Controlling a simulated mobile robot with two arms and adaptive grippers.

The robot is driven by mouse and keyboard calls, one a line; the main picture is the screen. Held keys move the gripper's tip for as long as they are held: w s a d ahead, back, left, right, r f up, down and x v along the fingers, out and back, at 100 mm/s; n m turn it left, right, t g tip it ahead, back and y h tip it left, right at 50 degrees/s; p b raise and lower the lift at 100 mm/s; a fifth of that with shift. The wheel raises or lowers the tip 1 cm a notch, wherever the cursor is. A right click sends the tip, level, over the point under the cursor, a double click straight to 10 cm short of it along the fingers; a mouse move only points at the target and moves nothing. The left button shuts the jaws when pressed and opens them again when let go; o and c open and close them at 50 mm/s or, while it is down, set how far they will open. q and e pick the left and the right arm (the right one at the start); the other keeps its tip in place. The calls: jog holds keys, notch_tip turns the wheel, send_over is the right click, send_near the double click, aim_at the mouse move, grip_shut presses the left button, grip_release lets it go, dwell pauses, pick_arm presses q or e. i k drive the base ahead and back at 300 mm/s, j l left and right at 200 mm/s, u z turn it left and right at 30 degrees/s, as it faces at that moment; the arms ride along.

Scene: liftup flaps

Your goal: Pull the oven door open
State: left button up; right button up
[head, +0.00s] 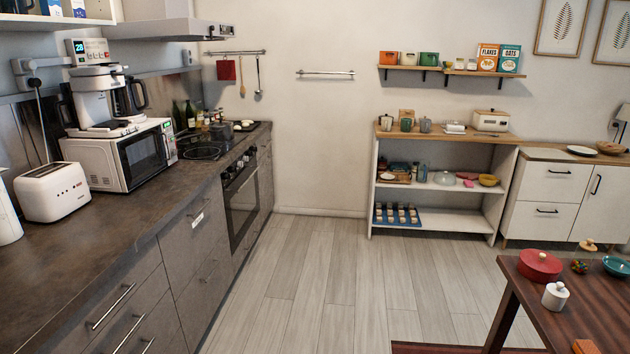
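The oven (242,202) is built into the grey counter row on the left, below the dark cooktop (203,152). Its dark glass door faces the open floor and is seen at a steep angle. The door looks shut, flush with the cabinet fronts. A bar handle (240,181) runs along the door's upper part, below a panel with knobs. I make out neither my left nor my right gripper in the head view.
Wooden floor (330,262) in front of the oven is clear. Grey drawers (192,238) with bar handles line the counter nearer to me. A dark wooden table (530,300) with a red pot (540,265) stands at the lower right. White open shelves (440,190) stand at the back.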

aim_at(242, 195)
jog(key=i, duration=1.8)
jog(key=l+z, duration=0.05)
jog(key=l, duration=0.1)
